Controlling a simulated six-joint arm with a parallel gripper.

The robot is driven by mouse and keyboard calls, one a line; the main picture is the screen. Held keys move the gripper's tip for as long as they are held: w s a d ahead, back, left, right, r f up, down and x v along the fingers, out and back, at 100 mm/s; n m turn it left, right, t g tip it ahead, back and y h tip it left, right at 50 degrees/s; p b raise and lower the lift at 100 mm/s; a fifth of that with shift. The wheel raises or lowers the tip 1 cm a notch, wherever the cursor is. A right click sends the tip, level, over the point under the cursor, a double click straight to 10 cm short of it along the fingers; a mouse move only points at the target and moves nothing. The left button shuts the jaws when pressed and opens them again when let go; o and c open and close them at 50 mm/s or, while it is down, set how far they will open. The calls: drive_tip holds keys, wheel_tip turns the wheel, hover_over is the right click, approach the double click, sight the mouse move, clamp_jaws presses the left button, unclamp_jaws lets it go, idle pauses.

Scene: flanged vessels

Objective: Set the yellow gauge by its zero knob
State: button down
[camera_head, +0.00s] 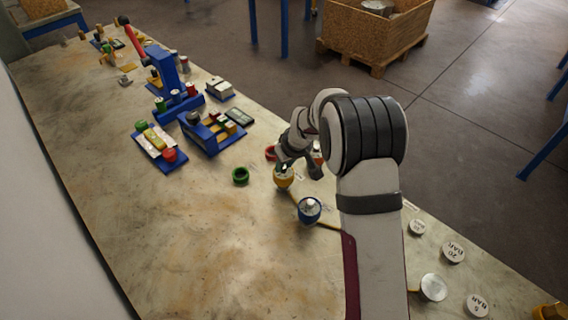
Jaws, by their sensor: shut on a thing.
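The yellow gauge (284,182) stands on the workbench near the middle of the view, with a pale face on top. My gripper (285,168) reaches down from the upper right to the top of the yellow gauge and is shut on a small part there. That part looks like the gauge's zero knob, but the fingers and the small size mostly hide it. I cannot read the dial or a pointer.
A blue gauge (309,210) stands just right and in front of the yellow one. A green ring (240,176) lies to its left. Blue fixtures (213,133) stand further back. White discs (453,252) lie at the right. The bench's front left is clear.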

drive_tip(key=n, duration=0.3)
drive_tip(key=n+g+y, duration=0.1)
drive_tip(key=n, duration=0.2)
drive_tip(key=shift+d+g+y, duration=0.15)
drive_tip(key=shift+g+y, duration=0.15)
drive_tip(key=shift+f, duration=0.1)
idle(0.3)
drive_tip(key=c, duration=0.7)
unclamp_jaws()
drive_tip(key=shift+w, duration=0.1)
drive_tip(key=v, duration=1.6)
drive_tip(key=shift+w, duration=0.15)
